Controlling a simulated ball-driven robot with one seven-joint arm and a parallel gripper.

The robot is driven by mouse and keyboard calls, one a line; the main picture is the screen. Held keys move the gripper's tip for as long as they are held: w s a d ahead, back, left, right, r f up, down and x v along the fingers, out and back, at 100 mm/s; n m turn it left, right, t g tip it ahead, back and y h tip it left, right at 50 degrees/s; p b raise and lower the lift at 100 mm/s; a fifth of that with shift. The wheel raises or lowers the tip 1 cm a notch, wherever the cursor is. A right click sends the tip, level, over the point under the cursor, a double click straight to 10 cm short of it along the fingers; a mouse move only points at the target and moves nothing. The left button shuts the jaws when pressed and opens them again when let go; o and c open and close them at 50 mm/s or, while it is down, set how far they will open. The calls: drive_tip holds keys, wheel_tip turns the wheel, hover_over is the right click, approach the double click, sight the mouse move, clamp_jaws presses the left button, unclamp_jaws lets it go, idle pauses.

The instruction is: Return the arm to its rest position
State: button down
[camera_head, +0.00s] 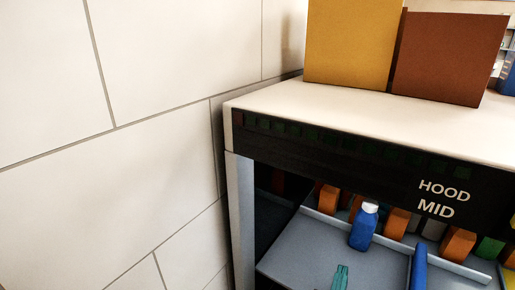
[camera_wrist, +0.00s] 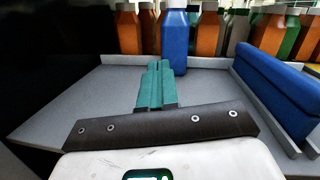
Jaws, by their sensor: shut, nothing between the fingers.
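My gripper (camera_head: 341,270) shows at the bottom of the head view as teal fingers over a grey shelf (camera_head: 310,250), under a dark hood. In the wrist view my gripper (camera_wrist: 159,66) has its two teal fingers pressed together with nothing between them. A blue bottle (camera_head: 363,228) with a white cap stands upright on the shelf beyond the fingertips. The bottle also shows in the wrist view (camera_wrist: 174,48), just past the fingers. I cannot tell the exact gap between fingertips and bottle. Most of my arm is out of view.
The hood's dark front (camera_head: 330,150), marked HOOD MID, hangs above the shelf. A blue divider (camera_wrist: 272,92) stands to the right of my fingers. Several orange bottles (camera_wrist: 129,33) line the back behind a low grey rail. A white post (camera_head: 240,215) stands at the left.

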drive_tip(key=s+a+r+n+t+y, duration=0.1)
drive_tip(key=a+r+n+t+y, duration=0.15)
drive_tip(key=n+y, duration=0.5)
drive_tip(key=s+a+r+n+t+y, duration=0.1)
drive_tip(key=a+n+y, duration=0.35)
drive_tip(key=n, duration=0.65)
drive_tip(key=s+a+f+n+g+y, duration=0.2)
drive_tip(key=s+f+n+g+y, duration=0.4)
drive_tip(key=n, duration=0.7)
drive_tip(key=s+d+f+n+g+h, duration=0.4)
drive_tip(key=s+d+g, duration=0.3)
drive_tip(key=s, duration=0.5)
drive_tip(key=s+d+f+n+g+h, duration=0.4)
drive_tip(key=s+d+f+g, duration=0.2)
drive_tip(key=s, duration=0.6)
drive_tip(key=shift+s+d+g+h, duration=0.3)
drive_tip(key=shift+s+d+g, duration=0.1)
drive_tip(key=shift+d, duration=0.5)
